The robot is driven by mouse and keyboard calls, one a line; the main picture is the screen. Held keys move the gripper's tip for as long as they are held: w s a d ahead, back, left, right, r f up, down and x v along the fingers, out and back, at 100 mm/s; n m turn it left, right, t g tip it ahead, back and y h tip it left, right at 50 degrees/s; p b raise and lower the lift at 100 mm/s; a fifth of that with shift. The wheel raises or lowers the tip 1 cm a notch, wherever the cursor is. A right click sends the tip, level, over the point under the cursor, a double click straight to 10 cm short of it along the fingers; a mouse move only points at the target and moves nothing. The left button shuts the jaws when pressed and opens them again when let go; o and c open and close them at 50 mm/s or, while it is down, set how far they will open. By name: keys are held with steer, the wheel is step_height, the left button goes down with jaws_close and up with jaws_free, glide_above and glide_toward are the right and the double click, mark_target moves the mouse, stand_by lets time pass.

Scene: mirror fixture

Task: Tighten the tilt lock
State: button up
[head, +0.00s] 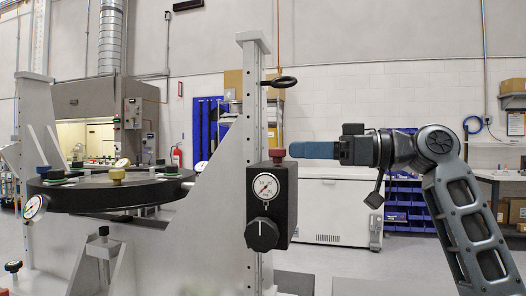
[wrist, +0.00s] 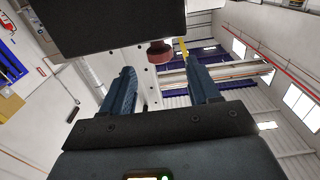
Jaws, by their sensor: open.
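My gripper (head: 293,150) is level and points left, its blue fingers beside the top of a black box. In the wrist view my gripper (wrist: 161,70) is open with nothing between its fingers. A dark red knob (head: 277,154) sits on top of the black box (head: 284,190), just left of my fingertips. In the wrist view the red knob (wrist: 160,52) is ahead of the gap between the fingers. A black knob (head: 262,235) with a white mark is below a dial gauge (head: 265,187) on the box front. No label shows which knob is the tilt lock.
A grey upright post (head: 252,90) carries the box and a black handle (head: 280,82) above it. A round dark mirror mount (head: 100,192) with several small knobs is to the left. A white chest (head: 335,205) stands behind. Space above my gripper looks free.

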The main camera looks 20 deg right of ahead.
mark_target(270, 165)
steer(key=shift+p+x, duration=0.45)
steer(key=shift+x, duration=3.35)
steer(key=c, duration=1)
steer(key=shift+o, duration=0.2)
steer(key=shift+t, duration=0.3)
steer(key=m+t+h, duration=0.1)
steer(key=m+t+h+p, duration=0.1)
steer(key=h, duration=0.1)
steer(key=shift+w+d+r+m+t, duration=0.1)
steer(key=shift+r+m+t, duration=0.05)
steer(key=shift+m+t, duration=0.2)
steer(key=shift+w+d+m+t+h+p, duration=0.1)
steer(key=shift+d+m+t+h+p, duration=0.1)
steer(key=shift+m+t+h+p, duration=0.8)
steer(key=shift+h, duration=0.3)
steer(key=o, duration=1)
steer(key=shift+c, duration=0.2)
